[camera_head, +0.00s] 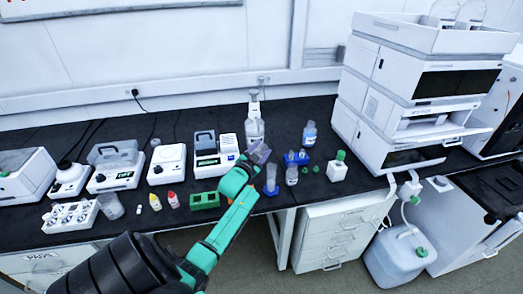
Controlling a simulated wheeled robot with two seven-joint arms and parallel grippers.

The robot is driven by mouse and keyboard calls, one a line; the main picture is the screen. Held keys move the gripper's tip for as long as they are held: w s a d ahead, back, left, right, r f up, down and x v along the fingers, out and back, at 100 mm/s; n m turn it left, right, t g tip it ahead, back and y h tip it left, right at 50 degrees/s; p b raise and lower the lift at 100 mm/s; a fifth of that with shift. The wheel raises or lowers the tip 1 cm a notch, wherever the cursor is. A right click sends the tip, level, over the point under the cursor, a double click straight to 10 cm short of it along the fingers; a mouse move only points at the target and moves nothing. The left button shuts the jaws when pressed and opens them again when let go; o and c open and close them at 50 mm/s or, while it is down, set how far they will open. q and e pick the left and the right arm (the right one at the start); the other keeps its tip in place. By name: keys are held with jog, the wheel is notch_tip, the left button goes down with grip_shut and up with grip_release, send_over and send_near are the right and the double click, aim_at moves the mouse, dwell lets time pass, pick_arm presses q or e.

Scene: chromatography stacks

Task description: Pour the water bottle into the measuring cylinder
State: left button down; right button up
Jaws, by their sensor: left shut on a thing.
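A clear bottle with a white top (254,127), which I take for the water bottle, is upright near the back of the black bench. My left gripper (262,150) is at its lower part and covers its base; it is shut on this bottle, though the fingers' contact is hard to see. I cannot tell whether the bottle is raised off the bench. A clear cylinder with a blue base (271,178), likely the measuring cylinder, stands upright near the bench's front edge, just below the gripper in the picture. My right gripper is not in view.
A blue rack (297,157), a small clear bottle (292,175), a blue-labelled bottle (309,134) and a green-capped white bottle (337,168) stand to the right. A green rack (205,201) is left of the arm. A tall instrument stack (365,75) bounds the right.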

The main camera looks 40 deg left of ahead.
pick_arm(q)
jog(key=shift+r, duration=0.2)
jog(key=shift+f+m+b, duration=0.4)
jog(key=shift+f+b, duration=0.3)
jog(key=shift+w+d+m, duration=0.1)
jog(key=shift+m, duration=0.6)
